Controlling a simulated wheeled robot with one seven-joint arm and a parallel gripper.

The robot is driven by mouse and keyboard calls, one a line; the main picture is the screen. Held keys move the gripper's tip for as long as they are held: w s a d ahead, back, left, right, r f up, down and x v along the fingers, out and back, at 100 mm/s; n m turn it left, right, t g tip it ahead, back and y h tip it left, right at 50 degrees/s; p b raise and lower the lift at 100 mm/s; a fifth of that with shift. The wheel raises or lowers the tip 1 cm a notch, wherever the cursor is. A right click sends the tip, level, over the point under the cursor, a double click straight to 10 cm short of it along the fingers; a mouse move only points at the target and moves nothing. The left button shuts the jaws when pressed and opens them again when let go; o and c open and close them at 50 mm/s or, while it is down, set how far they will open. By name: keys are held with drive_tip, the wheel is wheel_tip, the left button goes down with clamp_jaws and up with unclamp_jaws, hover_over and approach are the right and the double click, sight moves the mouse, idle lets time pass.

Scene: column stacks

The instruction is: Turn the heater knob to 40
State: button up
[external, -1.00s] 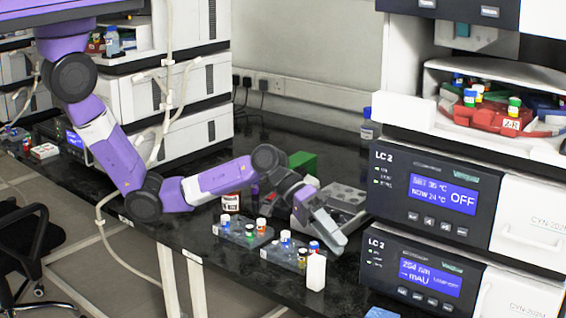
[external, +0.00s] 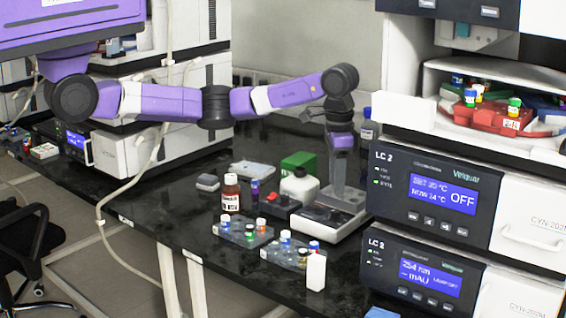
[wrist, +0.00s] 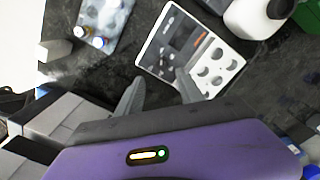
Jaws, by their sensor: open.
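In the external view the device (external: 318,228) stands on the black bench, partly behind my gripper. I cannot tell which knob is the heater knob, nor read any setting. My gripper (external: 342,192) points down over the back of the device in the external view. In the wrist view my gripper (wrist: 158,88) has its grey fingers apart and nothing between them. The right finger overlaps the device's lower edge in the picture; contact cannot be told.
A white bottle (external: 299,187), a brown bottle (external: 231,194) and a green box (external: 300,162) stand near the device. The LC 2 instruments (external: 435,195) wall off the right side.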

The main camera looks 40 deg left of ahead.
sight(335, 211)
drive_tip(key=shift+f+b, duration=0.4)
drive_tip(key=shift+f, duration=3.4)
clamp_jaws()
